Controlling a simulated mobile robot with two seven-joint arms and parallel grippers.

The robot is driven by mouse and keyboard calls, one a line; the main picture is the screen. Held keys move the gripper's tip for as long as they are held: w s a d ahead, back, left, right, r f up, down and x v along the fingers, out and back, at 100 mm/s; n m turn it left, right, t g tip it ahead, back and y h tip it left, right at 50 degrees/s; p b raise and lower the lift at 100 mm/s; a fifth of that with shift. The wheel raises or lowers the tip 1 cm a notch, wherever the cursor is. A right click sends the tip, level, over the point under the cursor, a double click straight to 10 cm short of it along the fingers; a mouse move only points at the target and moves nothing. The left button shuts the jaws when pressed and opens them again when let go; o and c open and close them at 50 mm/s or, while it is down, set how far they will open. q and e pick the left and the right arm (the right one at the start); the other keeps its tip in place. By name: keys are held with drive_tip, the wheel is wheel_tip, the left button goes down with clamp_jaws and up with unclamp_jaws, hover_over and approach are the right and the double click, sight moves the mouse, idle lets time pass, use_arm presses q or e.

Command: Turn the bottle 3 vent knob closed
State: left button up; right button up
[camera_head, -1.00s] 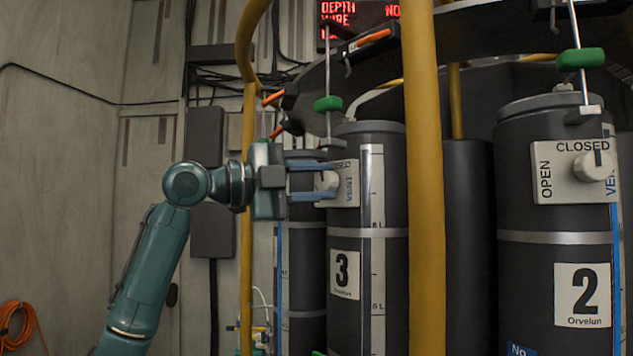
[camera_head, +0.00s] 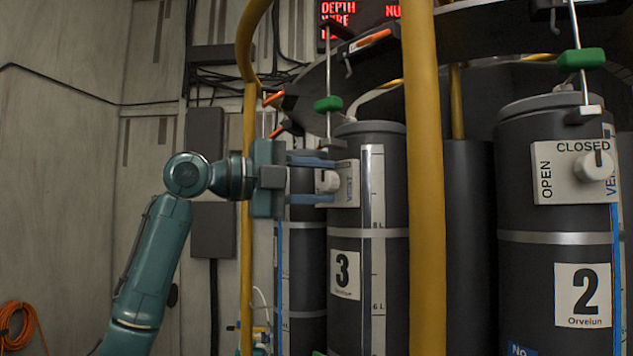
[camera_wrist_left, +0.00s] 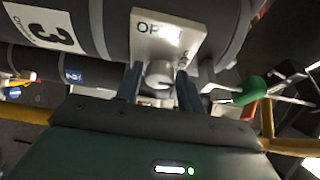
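Bottle 3 (camera_head: 345,240) is a dark cylinder with a white "3" label, behind and left of the yellow post. Its white vent knob (camera_head: 327,182) stands out from a pale plate (camera_head: 348,183) near the top. My left gripper (camera_head: 312,181) reaches in from the left, one blue finger above the knob and one below, with small gaps visible. In the left wrist view the round knob (camera_wrist_left: 159,74) sits between the two fingertips (camera_wrist_left: 158,84), and the plate (camera_wrist_left: 168,40) shows part of "OPEN". The knob's pointer direction is unclear. My right gripper is not seen.
A yellow post (camera_head: 425,180) stands right of bottle 3, and another yellow rail (camera_head: 246,240) is left. Bottle 2 (camera_head: 520,220) has a similar knob (camera_head: 594,166). A green-handled rod (camera_head: 328,104) stands above bottle 3. Open room lies at the left wall.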

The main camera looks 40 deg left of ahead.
use_arm(q)
drive_tip(key=shift+o, duration=1.3)
drive_tip(key=shift+s+a, duration=0.2)
drive_tip(key=shift+s, duration=0.1)
drive_tip(key=b+v, duration=0.3)
drive_tip(key=v, duration=0.9)
drive_tip(key=shift+s, duration=0.2)
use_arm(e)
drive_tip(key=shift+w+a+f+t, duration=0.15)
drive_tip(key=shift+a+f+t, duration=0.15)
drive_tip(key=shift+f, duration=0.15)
use_arm(q)
drive_tip(key=shift+a, duration=0.1)
